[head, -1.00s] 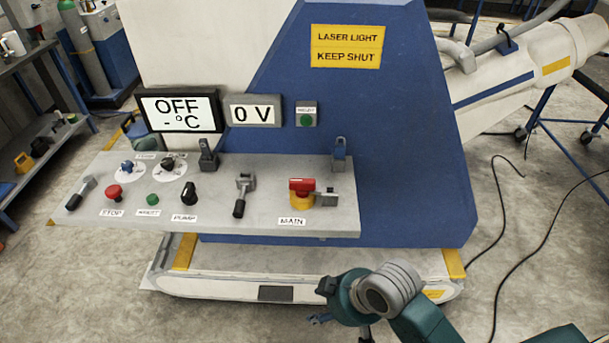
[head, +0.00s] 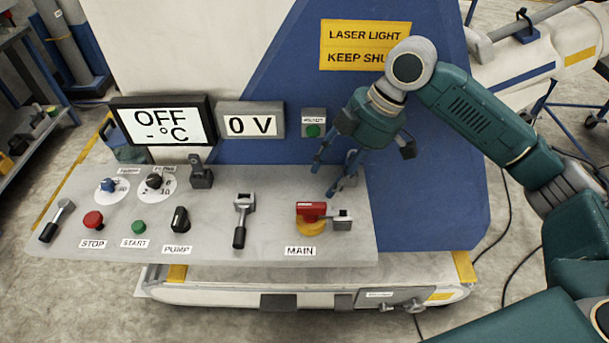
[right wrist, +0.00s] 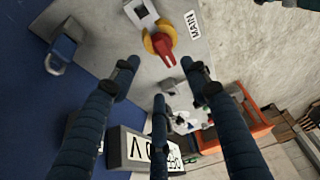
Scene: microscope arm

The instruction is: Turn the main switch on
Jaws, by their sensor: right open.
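The main switch (head: 311,212) is a red handle on a yellow round base, at the right end of the grey control panel (head: 80,252), above the label MAIN. In the head view its handle lies sideways. A grey metal hasp (head: 342,217) sits at its right side. My right gripper (head: 324,178) is open and empty, above and behind the switch, with its fingers pointing down at the panel. In the right wrist view the switch (right wrist: 164,45) shows at the top, beyond the spread fingers (right wrist: 160,90), apart from them. My left gripper is not in view.
A blue padlock shape (right wrist: 65,48) stands near the switch. A grey lever (head: 240,220), a PUMP knob (head: 180,219), a red STOP button (head: 93,219) and a green START button (head: 138,227) lie left.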

